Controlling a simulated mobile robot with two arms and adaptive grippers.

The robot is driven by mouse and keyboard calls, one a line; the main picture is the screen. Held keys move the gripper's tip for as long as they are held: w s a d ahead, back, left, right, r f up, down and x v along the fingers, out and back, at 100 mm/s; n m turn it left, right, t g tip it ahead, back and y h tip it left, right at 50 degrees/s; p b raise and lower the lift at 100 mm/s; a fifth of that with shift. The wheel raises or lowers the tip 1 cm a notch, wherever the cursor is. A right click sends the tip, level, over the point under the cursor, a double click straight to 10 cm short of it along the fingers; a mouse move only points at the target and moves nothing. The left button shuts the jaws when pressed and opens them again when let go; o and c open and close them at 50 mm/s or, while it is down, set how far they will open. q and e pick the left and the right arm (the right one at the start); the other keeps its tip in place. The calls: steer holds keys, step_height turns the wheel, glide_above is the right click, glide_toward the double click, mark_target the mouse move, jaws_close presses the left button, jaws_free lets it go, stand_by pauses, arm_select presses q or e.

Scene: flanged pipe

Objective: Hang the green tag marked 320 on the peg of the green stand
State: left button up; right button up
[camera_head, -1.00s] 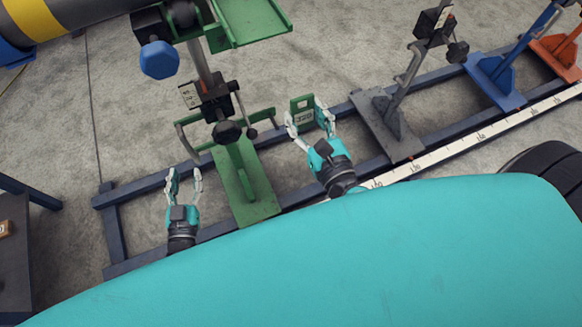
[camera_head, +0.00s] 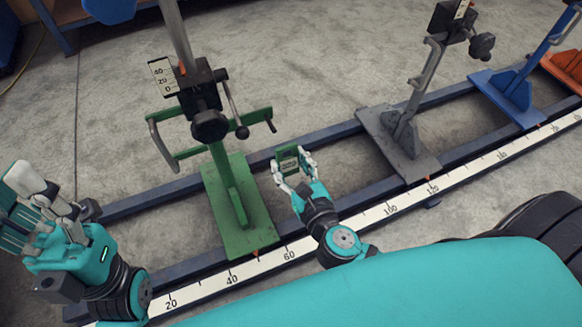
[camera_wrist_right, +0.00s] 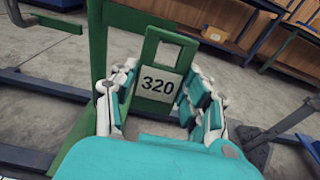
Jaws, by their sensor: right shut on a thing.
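The green tag (camera_head: 288,158) is upright in my right gripper (camera_head: 293,168), its fingers on both sides of it. In the right wrist view, the tag (camera_wrist_right: 164,36) shows a rectangular opening above a white plate marked 320. The green stand (camera_head: 238,205) is left of the tag in the head view, with a crossbar (camera_head: 245,126) across its post. A short dark rod (camera_head: 271,124) is at the crossbar's right end; I cannot tell whether it is the peg. The tag is apart from this end. My left gripper (camera_head: 48,205) looks open and empty at lower left.
A clamp with a dark knob (camera_head: 209,126) and a scale plate (camera_head: 163,77) sits above the green stand. A grey stand (camera_head: 398,140) and a blue stand (camera_head: 505,92) are farther right on the rail frame. A white ruler (camera_head: 390,209) runs along the front.

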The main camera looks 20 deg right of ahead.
steer(key=shift+w+f, duration=0.2)
steer(key=shift+w, duration=1.8)
steer(key=w, duration=0.5)
steer(key=shift+w+a+f, duration=0.15)
steer(key=shift+w+f, duration=0.1)
steer(key=o, duration=1)
